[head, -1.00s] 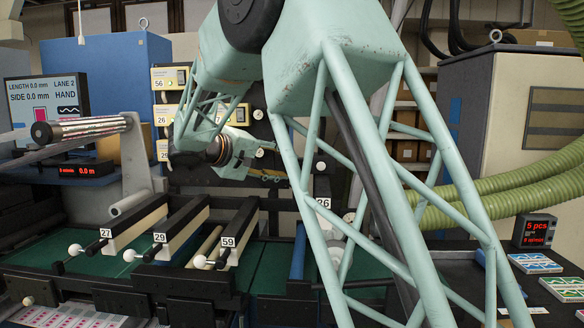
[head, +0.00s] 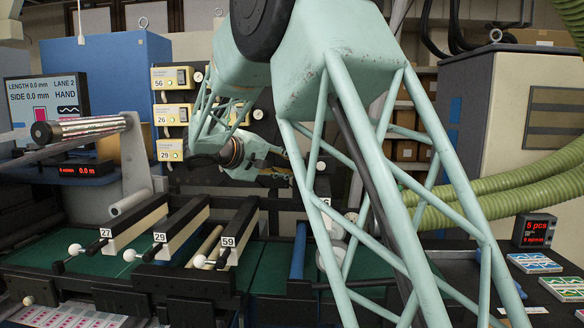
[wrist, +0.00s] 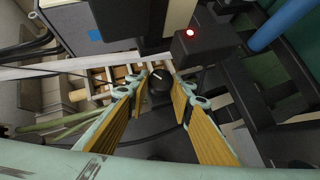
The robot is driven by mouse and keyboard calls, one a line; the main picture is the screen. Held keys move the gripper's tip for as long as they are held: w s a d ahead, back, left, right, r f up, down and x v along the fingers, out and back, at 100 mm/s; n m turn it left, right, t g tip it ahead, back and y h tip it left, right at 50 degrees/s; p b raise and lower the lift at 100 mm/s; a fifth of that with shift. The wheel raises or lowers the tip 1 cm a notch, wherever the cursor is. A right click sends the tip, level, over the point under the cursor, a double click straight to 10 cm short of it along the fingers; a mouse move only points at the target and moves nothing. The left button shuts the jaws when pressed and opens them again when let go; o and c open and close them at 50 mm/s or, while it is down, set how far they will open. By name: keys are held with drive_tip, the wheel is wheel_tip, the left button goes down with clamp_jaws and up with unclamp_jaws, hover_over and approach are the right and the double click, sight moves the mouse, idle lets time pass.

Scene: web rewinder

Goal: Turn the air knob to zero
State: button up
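A round black knob (wrist: 159,80) with a white pointer line shows in the wrist view, just past my fingertips. The pointer is slanted. My gripper (wrist: 157,92) is open, with its two yellow-padded fingers spread to either side of the knob's line of sight. I cannot tell whether they touch it; the knob seems a little beyond them. In the head view my gripper (head: 284,171) is partly hidden behind my arm, low in front of the machine. I cannot make out the black knob there.
A dark box with a lit red lamp (wrist: 190,33) sits close to the right finger. A blue roller (wrist: 270,28) lies further right. Numbered bars, such as the one marked 59 (head: 238,225), stand left of my gripper. Green hoses (head: 520,190) run at the right.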

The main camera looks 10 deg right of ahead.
drive_tip(key=shift+c, duration=0.7)
drive_tip(key=shift+f+b, duration=0.2)
drive_tip(key=shift+b, duration=0.25)
drive_tip(key=shift+f+n+h+b, duration=0.1)
drive_tip(key=shift+n+h+b, duration=0.3)
drive_tip(key=shift+h+b, duration=0.15)
drive_tip(key=shift+f+n+t+h+b, duration=0.15)
drive_tip(key=shift+n+t+h+b, duration=0.25)
drive_tip(key=shift+n+h+b, duration=0.6)
drive_tip(key=shift+b, duration=0.5)
drive_tip(key=o, duration=0.9)
drive_tip(key=shift+c, duration=0.2)
drive_tip(key=shift+a+r, duration=0.15)
drive_tip(key=shift+r, duration=0.05)
